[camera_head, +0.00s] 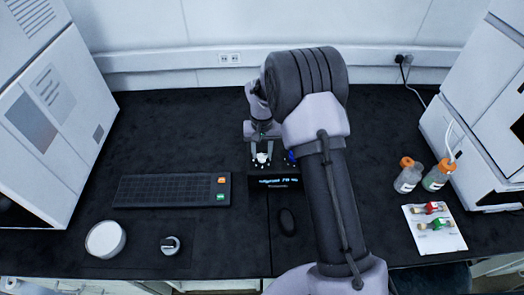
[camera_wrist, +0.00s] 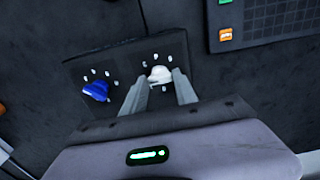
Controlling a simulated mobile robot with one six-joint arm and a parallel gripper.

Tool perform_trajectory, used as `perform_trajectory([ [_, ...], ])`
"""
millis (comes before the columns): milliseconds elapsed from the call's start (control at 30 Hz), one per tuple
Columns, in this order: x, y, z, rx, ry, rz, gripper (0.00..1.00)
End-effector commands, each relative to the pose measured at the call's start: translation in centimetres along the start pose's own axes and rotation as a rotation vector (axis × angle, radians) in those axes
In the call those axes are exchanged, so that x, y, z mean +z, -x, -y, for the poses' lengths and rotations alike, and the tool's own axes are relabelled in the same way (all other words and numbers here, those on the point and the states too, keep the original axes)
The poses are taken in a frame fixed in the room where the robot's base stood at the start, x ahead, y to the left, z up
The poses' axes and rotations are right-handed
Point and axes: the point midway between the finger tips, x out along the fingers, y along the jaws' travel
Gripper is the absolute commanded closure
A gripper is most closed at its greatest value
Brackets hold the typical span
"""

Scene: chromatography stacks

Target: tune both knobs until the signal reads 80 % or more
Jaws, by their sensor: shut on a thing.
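A black tuning box (camera_head: 275,181) with a small lit display stands at the middle of the bench; the display text is too small to read surely. Its white knob (camera_wrist: 159,74) sits between the two fingers of my gripper (camera_wrist: 158,80), which is shut on it. The knob also shows in the head view (camera_head: 261,158), below my gripper (camera_head: 262,149). The blue knob (camera_wrist: 97,91) is free, beside the white one; in the head view it (camera_head: 291,157) is partly hidden by my arm. White marks ring each knob.
A dark keyboard (camera_head: 165,190) with orange and green keys lies left of the box, a mouse (camera_head: 287,222) in front. A white round dish (camera_head: 105,239) is at front left. Bottles (camera_head: 408,176) and a white tray (camera_head: 455,238) are at right. White instruments flank the bench.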

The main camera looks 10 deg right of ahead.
Motion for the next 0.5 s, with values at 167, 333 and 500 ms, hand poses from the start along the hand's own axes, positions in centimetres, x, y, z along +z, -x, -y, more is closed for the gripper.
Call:
perform_trajectory([
  [167,-0.01,0.0,0.0,0.0,0.0,0.0,0.6],
  [333,-0.01,0.0,0.0,0.0,-0.001,0.0,0.44],
  [500,-0.01,0.01,0.0,0.0,-0.001,0.0,0.44],
])
